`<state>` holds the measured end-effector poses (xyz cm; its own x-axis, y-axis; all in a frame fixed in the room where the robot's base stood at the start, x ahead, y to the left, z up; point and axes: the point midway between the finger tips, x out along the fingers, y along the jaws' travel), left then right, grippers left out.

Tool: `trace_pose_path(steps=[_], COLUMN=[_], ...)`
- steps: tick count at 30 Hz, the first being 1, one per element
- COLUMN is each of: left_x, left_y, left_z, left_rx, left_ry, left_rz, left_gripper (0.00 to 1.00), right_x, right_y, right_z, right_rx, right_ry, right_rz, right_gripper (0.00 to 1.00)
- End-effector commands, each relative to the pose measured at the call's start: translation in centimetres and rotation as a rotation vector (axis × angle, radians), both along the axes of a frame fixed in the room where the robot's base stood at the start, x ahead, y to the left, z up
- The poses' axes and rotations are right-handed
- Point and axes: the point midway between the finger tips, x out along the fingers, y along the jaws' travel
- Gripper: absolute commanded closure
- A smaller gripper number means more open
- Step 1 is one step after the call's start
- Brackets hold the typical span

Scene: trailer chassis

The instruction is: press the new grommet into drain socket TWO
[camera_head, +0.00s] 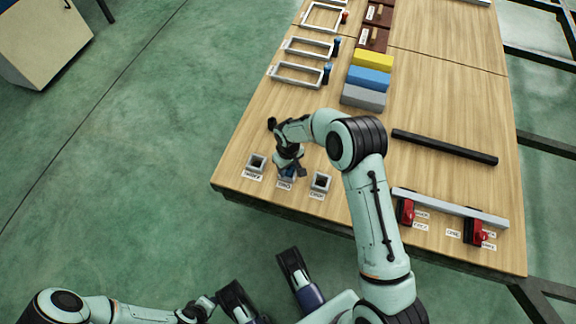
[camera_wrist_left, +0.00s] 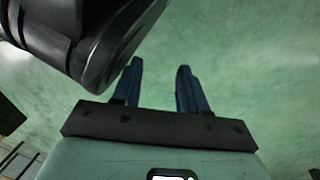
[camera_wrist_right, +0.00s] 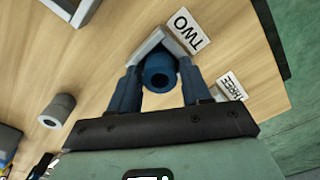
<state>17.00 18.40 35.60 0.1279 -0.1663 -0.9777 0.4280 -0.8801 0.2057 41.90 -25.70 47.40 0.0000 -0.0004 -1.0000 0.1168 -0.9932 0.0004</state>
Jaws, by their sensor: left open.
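The label TWO (camera_wrist_right: 187,32) lies beside that socket. In the head view my right gripper (camera_head: 287,173) reaches down over the middle of three sockets and hides most of it. My left gripper (camera_wrist_left: 158,85) is open and empty, over the green floor.
Two more sockets flank it, the left (camera_head: 256,163) and the right (camera_head: 321,181). Coloured blocks (camera_head: 368,78), frames (camera_head: 300,74), a black bar (camera_head: 444,147) and red clamps (camera_head: 405,211) lie farther off.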

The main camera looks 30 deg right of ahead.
Motion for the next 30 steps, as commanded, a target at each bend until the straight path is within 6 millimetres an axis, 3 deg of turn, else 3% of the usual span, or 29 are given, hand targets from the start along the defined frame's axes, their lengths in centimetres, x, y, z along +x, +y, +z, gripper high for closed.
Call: trace_pose_path(steps=[13, 27, 30], left_x=[0.6, 4.8, 3.9], left_y=[-0.1, -0.8, -1.1], left_z=[0.6, 4.9, 5.0], left_rx=[0.001, 0.006, -0.002], left_ry=[-0.019, -0.163, -0.141], left_rz=[-0.001, -0.009, -0.015], left_gripper=[0.57, 0.57, 0.57], right_x=[0.0, 0.0, 0.0], right_y=[0.0, 0.0, 0.0], right_z=[0.8, 10.2, 11.4], right_rx=[0.0, 0.0, 0.0], right_ry=[-0.001, -0.003, -0.002], right_rz=[0.0, 0.0, 0.001], right_gripper=[0.38, 0.38, 0.38])
